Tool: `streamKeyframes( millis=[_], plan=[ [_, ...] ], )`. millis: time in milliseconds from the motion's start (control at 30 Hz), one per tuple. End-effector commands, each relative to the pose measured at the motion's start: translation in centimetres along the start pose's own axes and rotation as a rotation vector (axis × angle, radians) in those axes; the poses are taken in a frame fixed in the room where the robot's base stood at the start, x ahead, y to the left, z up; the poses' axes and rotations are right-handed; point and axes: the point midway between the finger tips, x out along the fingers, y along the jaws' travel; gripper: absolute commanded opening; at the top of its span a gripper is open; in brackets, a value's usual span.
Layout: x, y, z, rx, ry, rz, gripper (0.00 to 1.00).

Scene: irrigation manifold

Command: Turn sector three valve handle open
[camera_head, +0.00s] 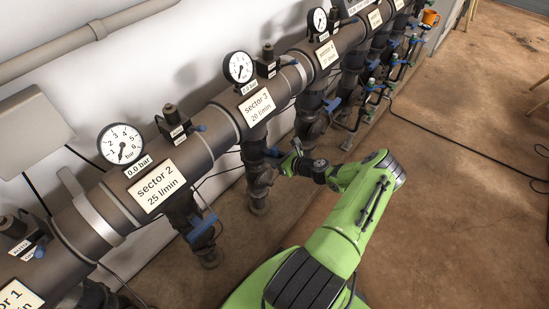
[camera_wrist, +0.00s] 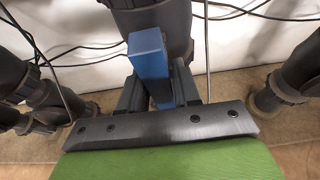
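The sector 3 label (camera_head: 257,107) is on the thick grey pipe, with a dark vertical valve branch (camera_head: 255,168) below it. The blue valve handle (camera_head: 273,152) shows small in the head view, right beside my gripper (camera_head: 286,162). In the wrist view the blue handle (camera_wrist: 150,55) stands between the two dark fingers of my gripper (camera_wrist: 160,88), slightly tilted against them. The fingers lie close to both sides of the handle. I cannot tell whether they press on it. The handle's lower end is hidden behind the gripper's front bar.
The sector 2 branch with its blue handle (camera_head: 201,226) is on the left, and the sector 4 branch's blue handle (camera_head: 332,104) is on the right. Thin black cables (camera_wrist: 75,55) run behind the valve. The brown floor (camera_head: 450,180) on the right is mostly open, with a cable across it.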

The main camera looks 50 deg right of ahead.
Motion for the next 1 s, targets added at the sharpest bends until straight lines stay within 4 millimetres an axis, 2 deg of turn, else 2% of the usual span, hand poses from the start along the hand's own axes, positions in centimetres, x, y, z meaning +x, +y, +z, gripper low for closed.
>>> streamKeyframes(
  millis=[33, 100, 367, 467, 567, 800, 1000],
  plan=[
    [0.0, 0.0, 0.0, 0.000, 0.000, 0.000, 0.41],
    [0.0, 0.0, 0.0, -0.001, 0.000, 0.000, 0.49],
    [-0.1, 0.0, 0.0, -0.002, 0.000, -0.001, 0.49],
    [-1.2, -0.1, 0.1, -0.001, 0.001, -0.002, 0.49],
    [-3.5, -0.1, 0.2, 0.001, 0.001, -0.003, 0.49],
    [-10.5, -0.1, 0.3, 0.000, 0.001, -0.005, 0.49],
    [-14.7, 0.0, 0.1, 0.000, 0.000, -0.002, 0.49]
  ],
)
